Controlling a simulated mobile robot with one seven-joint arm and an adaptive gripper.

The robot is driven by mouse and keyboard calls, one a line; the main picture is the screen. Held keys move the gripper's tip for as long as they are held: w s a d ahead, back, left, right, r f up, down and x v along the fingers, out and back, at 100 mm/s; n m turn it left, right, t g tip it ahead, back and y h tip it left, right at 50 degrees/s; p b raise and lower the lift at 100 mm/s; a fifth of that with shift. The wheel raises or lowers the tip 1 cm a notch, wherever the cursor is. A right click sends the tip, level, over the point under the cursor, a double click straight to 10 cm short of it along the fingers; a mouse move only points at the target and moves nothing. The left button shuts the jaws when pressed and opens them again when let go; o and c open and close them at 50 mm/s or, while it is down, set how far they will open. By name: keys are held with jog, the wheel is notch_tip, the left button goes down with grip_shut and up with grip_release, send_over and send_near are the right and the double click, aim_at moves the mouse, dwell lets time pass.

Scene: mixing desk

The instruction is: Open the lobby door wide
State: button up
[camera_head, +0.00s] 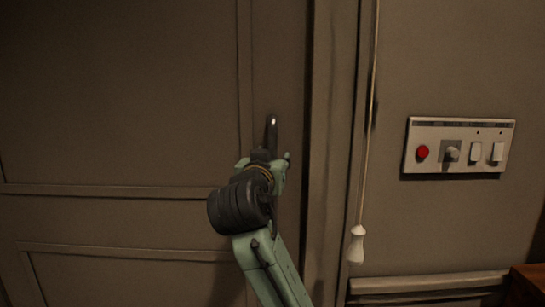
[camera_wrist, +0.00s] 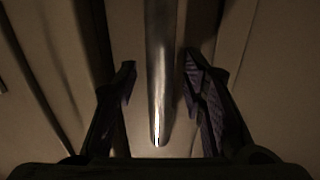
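The lobby door (camera_head: 120,95) is a brown panelled door filling the left of the head view. It looks shut against its frame (camera_head: 330,120) on the right. A shiny metal handle (camera_head: 271,132) stands near the door's right edge. My gripper (camera_head: 270,158) is just in front of the handle and hides its lower part. In the wrist view the handle (camera_wrist: 161,85) lies between my two open fingers, with a gap visible on both sides. The fingers do not appear to touch it.
A pull cord with a white end (camera_head: 357,245) hangs right of the door frame. A white switch panel (camera_head: 460,146) with a red button is on the wall. A reddish-brown piece of furniture (camera_head: 530,285) shows at lower right.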

jog(key=shift+c, duration=0.4)
grip_shut()
dwell(0.5)
